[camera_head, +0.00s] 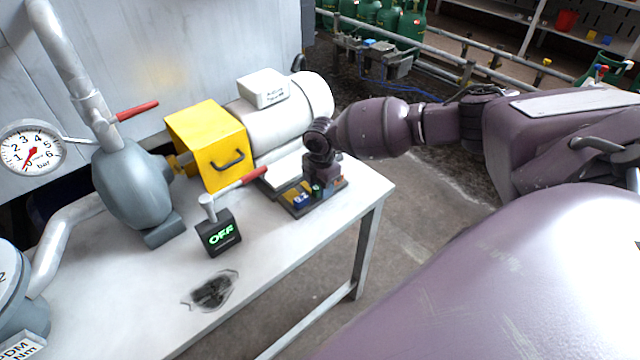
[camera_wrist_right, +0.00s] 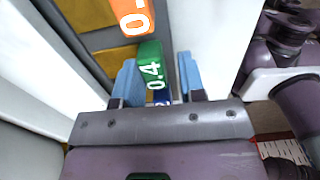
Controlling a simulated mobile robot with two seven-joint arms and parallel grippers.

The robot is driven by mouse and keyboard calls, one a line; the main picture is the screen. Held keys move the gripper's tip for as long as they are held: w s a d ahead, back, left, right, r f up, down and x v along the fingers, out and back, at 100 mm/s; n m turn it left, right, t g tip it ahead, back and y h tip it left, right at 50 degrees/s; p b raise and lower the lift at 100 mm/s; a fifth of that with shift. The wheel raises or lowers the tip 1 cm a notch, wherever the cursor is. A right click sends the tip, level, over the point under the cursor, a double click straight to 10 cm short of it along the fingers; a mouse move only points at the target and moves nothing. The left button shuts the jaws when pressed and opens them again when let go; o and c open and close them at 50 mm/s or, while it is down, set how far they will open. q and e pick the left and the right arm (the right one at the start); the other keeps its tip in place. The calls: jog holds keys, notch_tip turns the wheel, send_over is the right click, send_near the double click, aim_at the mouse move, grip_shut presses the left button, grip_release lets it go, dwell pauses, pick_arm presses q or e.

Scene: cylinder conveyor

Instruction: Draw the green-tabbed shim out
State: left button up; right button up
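The green-tabbed shim shows its green tab marked 0.4 (camera_wrist_right: 150,68) in the right wrist view, between an orange tab (camera_wrist_right: 132,14) and a mostly hidden blue tab (camera_wrist_right: 161,103). In the head view the green tab (camera_head: 316,189) is small in the dark shim holder (camera_head: 300,209) on the table. My right gripper (camera_wrist_right: 156,62) is open, with a pale blue finger on each side of the green tab. A gap shows between the tab and the right finger; the left finger is close to it, contact unclear. My left gripper is not in view.
A white motor (camera_head: 275,120), yellow guard (camera_head: 207,143) and grey pump (camera_head: 130,187) stand on the white table (camera_head: 260,265). A lever with a red grip (camera_head: 241,186) and an OFF display (camera_head: 219,235) are left of the holder. The table's front is mostly clear.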

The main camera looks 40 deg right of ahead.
jog(key=shift+r, duration=0.1)
jog(key=shift+w+r, duration=0.1)
jog(key=shift+r, duration=0.15)
notch_tip(320, 180, up, 10)
jog(key=p, duration=0.1)
dwell(0.4)
dwell(0.4)
